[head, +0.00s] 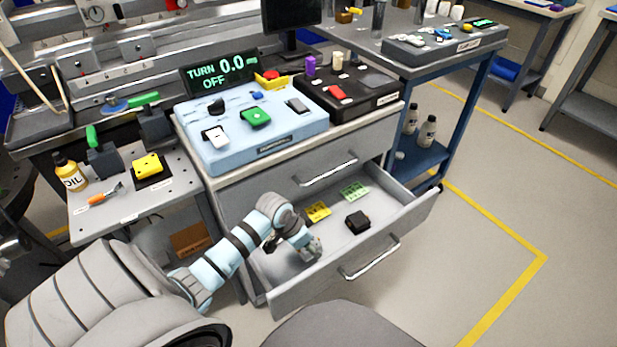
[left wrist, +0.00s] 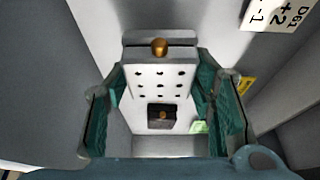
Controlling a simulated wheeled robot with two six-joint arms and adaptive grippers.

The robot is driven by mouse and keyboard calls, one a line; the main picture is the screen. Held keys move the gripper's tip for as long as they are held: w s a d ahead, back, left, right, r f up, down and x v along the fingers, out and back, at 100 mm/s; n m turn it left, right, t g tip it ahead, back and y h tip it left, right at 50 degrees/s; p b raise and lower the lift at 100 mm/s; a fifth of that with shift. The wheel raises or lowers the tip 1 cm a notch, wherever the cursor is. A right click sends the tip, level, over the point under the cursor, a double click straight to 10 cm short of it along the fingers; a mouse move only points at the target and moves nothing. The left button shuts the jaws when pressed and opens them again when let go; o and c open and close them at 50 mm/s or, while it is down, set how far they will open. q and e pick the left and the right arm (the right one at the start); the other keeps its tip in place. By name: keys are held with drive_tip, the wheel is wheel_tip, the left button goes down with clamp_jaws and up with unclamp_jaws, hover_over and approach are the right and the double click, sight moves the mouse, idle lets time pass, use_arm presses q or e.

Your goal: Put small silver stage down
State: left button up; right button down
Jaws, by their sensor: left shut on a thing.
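The small silver stage (left wrist: 155,84) is a pale plate with rows of dark holes and a brass knob on its grey end block. My left gripper (left wrist: 160,92) is shut on it, with a teal pad at each side. In the head view my left gripper (head: 312,250) reaches down into the open lower drawer (head: 285,270), towards its left part. I cannot clearly make out the stage there, nor whether it touches the drawer floor. My right gripper is not in view.
The drawer front has a bar handle (head: 370,260). Above it are a closed drawer (head: 310,170) and a pale blue control box (head: 250,135).

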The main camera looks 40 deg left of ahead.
use_arm(q)
drive_tip(key=shift+f, duration=0.3)
drive_tip(key=shift+f, duration=0.3)
drive_tip(key=o, duration=1.4)
drive_tip(key=shift+r, duration=0.1)
